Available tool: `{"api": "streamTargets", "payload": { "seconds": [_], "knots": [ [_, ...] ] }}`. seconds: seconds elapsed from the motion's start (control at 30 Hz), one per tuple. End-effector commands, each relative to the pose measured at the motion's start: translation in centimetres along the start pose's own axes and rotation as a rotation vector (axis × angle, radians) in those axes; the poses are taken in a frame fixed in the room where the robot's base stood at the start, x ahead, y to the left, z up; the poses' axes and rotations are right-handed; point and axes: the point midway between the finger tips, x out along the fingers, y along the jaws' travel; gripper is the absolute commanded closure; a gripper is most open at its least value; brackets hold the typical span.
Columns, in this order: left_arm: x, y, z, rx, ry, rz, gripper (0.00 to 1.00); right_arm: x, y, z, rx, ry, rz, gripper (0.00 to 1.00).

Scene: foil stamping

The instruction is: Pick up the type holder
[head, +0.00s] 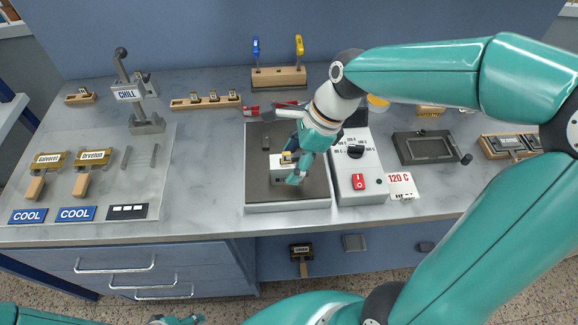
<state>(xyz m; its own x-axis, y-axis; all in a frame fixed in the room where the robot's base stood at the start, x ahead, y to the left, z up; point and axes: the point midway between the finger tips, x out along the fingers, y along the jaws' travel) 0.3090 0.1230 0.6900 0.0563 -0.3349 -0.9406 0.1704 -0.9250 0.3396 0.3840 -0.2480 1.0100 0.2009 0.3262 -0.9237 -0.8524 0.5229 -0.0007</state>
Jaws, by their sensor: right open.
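Two type holders with brass name plates and wooden handles lie on the left mat, one at the left (49,160) and one to its right (95,157). Another similar holder (301,252) lies on the lower shelf under the bench. My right gripper (289,170) is open above the dark hot plate (262,187), its fingers pointing down. A pale block (279,163) with a small yellowish part is beside its fingers, partly hidden by them. I cannot tell whether they touch. My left gripper (177,321) barely shows at the bottom edge; its fingers are unclear.
A control box (357,172) with a knob and red switch adjoins the hot plate. A CHILL lever press (132,95) stands back left. Wooden racks (206,101) and a tool stand (278,77) line the back. A dark tray (428,147) lies right.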

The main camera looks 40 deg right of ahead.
Motion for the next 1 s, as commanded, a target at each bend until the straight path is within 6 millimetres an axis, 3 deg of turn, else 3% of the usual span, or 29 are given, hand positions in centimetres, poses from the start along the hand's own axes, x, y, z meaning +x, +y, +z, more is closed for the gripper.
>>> {"api": "streamTargets", "payload": {
  "seconds": [0.2, 0.5, 0.9, 1.0],
  "knots": [
    [-0.2, 0.1, 0.0, 0.000, 0.000, 0.000, 0.50, 2.9, -0.2, 0.1, -0.001, 0.001, 0.003, 0.31],
    [-0.2, 0.1, 0.0, 0.000, 0.000, 0.000, 0.50, 3.2, -0.2, 0.1, -0.002, 0.000, 0.001, 0.33],
    [-0.2, 0.1, 0.0, 0.000, 0.000, 0.000, 0.50, 3.2, -0.2, 0.1, -0.002, 0.000, 0.001, 1.00],
    [-0.2, 0.1, 0.0, 0.000, 0.000, 0.000, 0.50, 3.2, -0.2, 0.1, -0.002, 0.000, 0.001, 1.00]
  ]
}}
